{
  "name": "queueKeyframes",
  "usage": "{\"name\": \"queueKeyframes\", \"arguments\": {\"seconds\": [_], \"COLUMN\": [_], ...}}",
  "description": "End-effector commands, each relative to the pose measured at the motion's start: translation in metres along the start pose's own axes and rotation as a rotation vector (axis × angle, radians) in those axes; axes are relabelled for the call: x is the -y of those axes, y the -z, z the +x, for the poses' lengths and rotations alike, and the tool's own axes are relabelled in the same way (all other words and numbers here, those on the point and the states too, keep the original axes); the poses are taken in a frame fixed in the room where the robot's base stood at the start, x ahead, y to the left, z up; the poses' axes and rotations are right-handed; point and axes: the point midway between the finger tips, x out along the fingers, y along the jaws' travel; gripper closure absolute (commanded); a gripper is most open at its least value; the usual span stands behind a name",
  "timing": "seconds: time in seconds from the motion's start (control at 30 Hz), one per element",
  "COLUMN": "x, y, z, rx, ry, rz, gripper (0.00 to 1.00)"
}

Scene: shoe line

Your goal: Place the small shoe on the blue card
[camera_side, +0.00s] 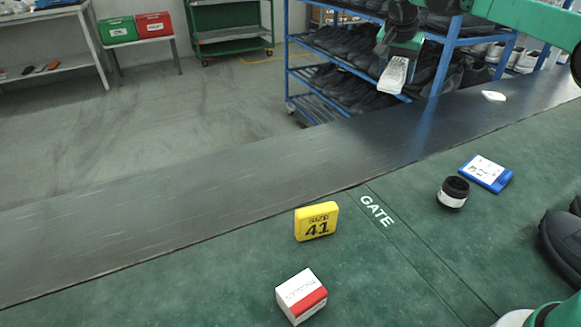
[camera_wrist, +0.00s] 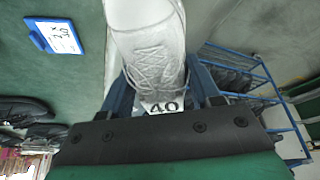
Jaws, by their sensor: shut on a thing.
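My gripper (camera_side: 397,52) is shut on a pale grey-white lace-up shoe (camera_side: 394,76), high over the far edge of the dark belt. In the wrist view, the shoe (camera_wrist: 150,45) is between the fingers of my gripper (camera_wrist: 163,88), and a white label reading 40 shows at its near end. The shoe's far end is cut off by the frame. The blue card (camera_side: 486,173) lies flat on the green table, to the right of and below the held shoe. It also shows at the upper left of the wrist view (camera_wrist: 54,36); its number is hard to read.
A yellow size 41 block (camera_side: 316,221) and a red-white box (camera_side: 301,296) stand nearer. A small white thing (camera_side: 493,96) lies on the belt (camera_side: 230,190). Black shoes (camera_side: 562,237) are at right; a blue shoe rack (camera_side: 350,65) stands behind.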

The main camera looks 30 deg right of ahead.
Motion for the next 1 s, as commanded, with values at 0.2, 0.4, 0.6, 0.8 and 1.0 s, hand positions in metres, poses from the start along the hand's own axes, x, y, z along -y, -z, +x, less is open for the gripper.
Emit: {"name": "queueKeyframes", "arguments": {"seconds": [0.2, 0.4, 0.6, 0.8, 1.0], "x": [-0.112, -0.191, -0.225, -0.228, -0.227], "y": [0.068, 0.096, 0.102, 0.09, 0.07], "z": [0.01, 0.01, 0.01, 0.04, 0.088], "rx": [0.0, 0.0, 0.0, 0.0, 0.0], "ry": [-0.109, -0.179, -0.209, -0.211, -0.211], "rz": [0.263, 0.433, 0.505, 0.511, 0.509], "gripper": [1.0, 1.0, 1.0, 1.0, 1.0]}}
